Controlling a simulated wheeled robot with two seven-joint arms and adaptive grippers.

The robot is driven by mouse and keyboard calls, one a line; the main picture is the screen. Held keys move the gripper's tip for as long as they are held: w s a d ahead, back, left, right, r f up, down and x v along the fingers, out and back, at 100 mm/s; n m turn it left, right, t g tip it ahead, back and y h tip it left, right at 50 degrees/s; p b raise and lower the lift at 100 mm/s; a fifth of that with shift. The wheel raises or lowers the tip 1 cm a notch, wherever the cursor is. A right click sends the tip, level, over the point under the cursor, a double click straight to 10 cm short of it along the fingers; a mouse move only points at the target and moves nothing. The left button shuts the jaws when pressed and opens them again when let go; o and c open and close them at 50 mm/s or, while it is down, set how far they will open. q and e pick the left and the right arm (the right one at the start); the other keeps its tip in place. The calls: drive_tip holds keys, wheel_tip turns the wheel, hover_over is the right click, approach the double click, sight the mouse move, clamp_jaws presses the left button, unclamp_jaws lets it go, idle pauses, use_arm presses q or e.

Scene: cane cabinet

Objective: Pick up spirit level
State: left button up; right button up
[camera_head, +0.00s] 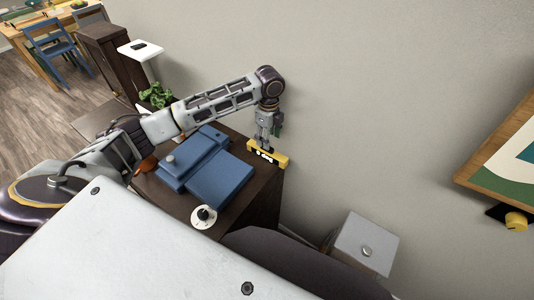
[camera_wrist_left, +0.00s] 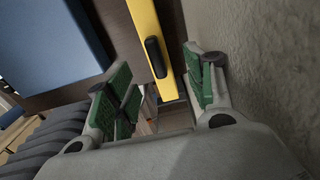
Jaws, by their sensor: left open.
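The yellow spirit level (camera_head: 268,153) lies on the dark brown cabinet top (camera_head: 262,183), near the edge by the wall. My left gripper (camera_head: 267,139) points down at it from above. In the left wrist view the level (camera_wrist_left: 149,25), with a black oblong part on its side, runs between the open green-padded fingers of my left gripper (camera_wrist_left: 160,90). Its near end reaches between the fingers, and I see no grip on it. I cannot tell whether a finger touches it. My right gripper is in neither view.
A blue case (camera_head: 222,182) lies beside the level on the cabinet. A round white object with a dark knob (camera_head: 204,216) stands at the front edge. The grey wall (camera_head: 350,100) is close to my left gripper. A plant (camera_head: 157,95) stands behind my arm.

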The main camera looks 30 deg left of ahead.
sight(267, 152)
use_arm(q)
wheel_tip(267, 152, down, 2)
drive_tip(key=shift+f, duration=0.45)
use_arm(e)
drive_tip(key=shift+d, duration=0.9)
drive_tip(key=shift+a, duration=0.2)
